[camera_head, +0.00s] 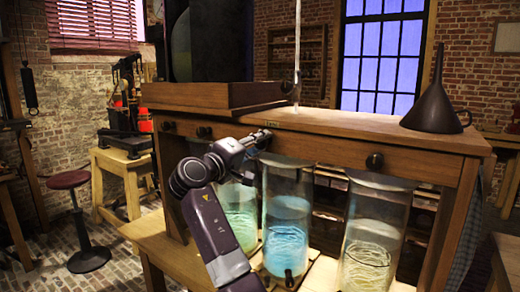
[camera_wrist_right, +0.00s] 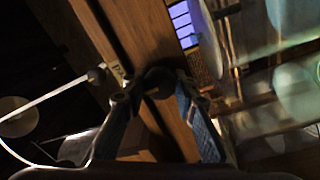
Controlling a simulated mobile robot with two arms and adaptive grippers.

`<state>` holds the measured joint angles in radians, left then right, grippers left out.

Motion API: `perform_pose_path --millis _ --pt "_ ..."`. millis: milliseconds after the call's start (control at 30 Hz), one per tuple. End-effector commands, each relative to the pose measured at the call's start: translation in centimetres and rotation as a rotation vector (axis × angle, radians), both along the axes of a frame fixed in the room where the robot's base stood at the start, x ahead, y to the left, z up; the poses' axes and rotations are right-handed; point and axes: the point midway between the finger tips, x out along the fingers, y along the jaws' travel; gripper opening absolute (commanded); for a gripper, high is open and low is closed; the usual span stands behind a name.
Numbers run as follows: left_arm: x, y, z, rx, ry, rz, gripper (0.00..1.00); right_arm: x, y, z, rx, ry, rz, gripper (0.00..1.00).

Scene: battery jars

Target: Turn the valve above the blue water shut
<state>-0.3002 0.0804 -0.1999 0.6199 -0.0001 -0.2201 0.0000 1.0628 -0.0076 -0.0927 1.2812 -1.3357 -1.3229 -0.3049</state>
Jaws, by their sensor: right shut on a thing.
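A glass jar with blue water (camera_head: 287,238) stands in the middle of the row under the wooden beam. My right gripper (camera_head: 263,137) reaches up to the front of the beam just above this jar. It is shut on a dark round valve knob, which its fingers mostly hide in the head view. In the right wrist view the dark valve knob (camera_wrist_right: 158,82) sits between the two fingers, against the wooden beam. Which way the valve is turned cannot be told. My left gripper is not in view.
A jar with green liquid (camera_head: 241,222) stands to the left, partly behind my right arm. A jar with pale yellow liquid (camera_head: 371,250) stands to the right, under another dark knob (camera_head: 375,161). A dark funnel (camera_head: 436,107) and a wooden tray (camera_head: 215,97) are on top.

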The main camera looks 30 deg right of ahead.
Motion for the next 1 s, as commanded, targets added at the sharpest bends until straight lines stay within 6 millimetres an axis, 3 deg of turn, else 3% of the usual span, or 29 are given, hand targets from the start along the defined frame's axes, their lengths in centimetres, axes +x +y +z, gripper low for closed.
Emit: perform_pose_path --millis 500,533,667,1000 --pt "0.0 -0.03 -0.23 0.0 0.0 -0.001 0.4 0.03 0.03 -0.26 0.012 -0.014 0.0 0.02" --pt "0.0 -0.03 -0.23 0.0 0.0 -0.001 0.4 0.03 0.03 -0.26 0.011 -0.013 0.0 0.28" --pt "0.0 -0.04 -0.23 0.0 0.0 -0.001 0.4 0.03 0.03 -0.22 0.01 -0.013 0.0 0.42" --pt "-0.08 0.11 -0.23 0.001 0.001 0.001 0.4 -0.06 0.25 -0.1 0.008 -0.014 0.0 0.44"
